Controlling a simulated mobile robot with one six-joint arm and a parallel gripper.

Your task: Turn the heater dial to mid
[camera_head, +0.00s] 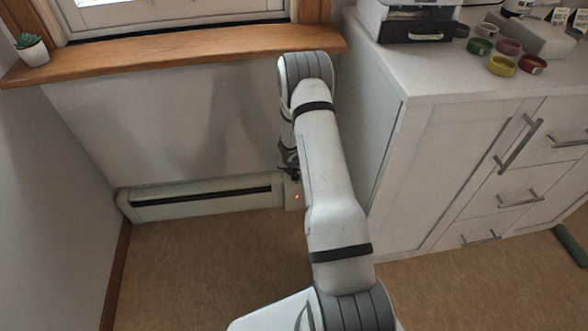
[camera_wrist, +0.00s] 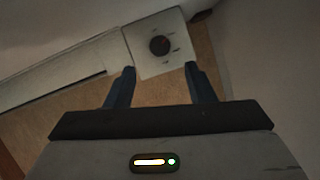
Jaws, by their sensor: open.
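The heater (camera_head: 200,201) is a long, low white baseboard unit along the wall under the window. Its right end, where the dial sits, is mostly hidden behind my arm in the head view; a small orange light shows there. In the wrist view the dial (camera_wrist: 160,45) is a round black knob on a square white panel (camera_wrist: 150,66) with small marks around it, too small to read. My gripper (camera_wrist: 158,78) is open and empty, its two dark fingers pointing at the panel, with the dial ahead between them. In the head view my gripper (camera_head: 288,160) is partly hidden by my arm.
A white cabinet (camera_head: 400,180) with metal handles stands close on the right. A wooden window sill (camera_head: 180,62) with a small potted plant (camera_head: 32,50) runs above the heater. The brown floor (camera_head: 190,260) in front of the heater is clear.

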